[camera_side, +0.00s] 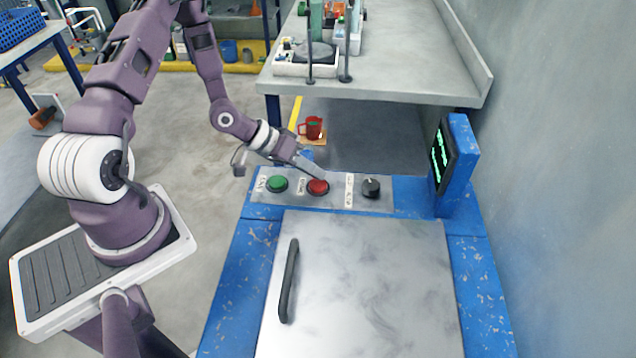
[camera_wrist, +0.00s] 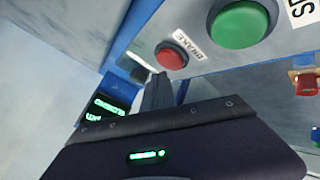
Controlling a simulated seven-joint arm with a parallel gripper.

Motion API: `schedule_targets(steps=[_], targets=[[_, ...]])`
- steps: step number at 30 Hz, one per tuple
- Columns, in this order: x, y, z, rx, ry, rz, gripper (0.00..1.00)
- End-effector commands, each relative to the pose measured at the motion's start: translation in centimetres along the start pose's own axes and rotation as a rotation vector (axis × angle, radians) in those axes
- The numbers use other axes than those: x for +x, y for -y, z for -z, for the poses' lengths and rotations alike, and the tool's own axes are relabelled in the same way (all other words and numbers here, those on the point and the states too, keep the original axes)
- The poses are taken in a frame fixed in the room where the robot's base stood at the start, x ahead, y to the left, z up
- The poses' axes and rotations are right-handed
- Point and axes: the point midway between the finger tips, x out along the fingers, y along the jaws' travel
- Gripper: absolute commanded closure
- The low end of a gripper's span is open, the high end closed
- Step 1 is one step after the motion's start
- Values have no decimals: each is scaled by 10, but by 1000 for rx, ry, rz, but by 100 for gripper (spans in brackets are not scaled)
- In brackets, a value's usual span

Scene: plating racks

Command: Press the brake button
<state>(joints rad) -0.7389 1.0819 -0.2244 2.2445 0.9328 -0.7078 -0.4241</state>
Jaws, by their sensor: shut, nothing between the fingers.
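The red button (camera_side: 318,187) sits in the middle of the grey control panel (camera_side: 335,199) on the blue machine. In the wrist view the red button (camera_wrist: 172,55) has a label reading BRAKE beside it. My gripper (camera_side: 323,177) is shut and empty, its fingers pointing down at the far edge of the red button. In the wrist view the fingertips of my gripper (camera_wrist: 158,76) end right by the button's rim. I cannot tell whether they touch it.
A green button (camera_side: 277,184) is left of the red one and a black knob (camera_side: 371,187) is right of it. A small screen (camera_side: 440,158) stands at the right. A door with a dark handle (camera_side: 289,281) lies in front.

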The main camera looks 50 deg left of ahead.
Motion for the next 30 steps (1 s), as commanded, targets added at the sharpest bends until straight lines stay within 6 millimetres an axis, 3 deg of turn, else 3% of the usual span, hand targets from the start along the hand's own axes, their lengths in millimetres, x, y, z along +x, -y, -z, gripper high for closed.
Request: schedule_targets(steps=[16, 30], targets=[[-33, -24, 24, 1, -2, 0, 100], [-35, -26, 25, 0, 0, 0, 100]])
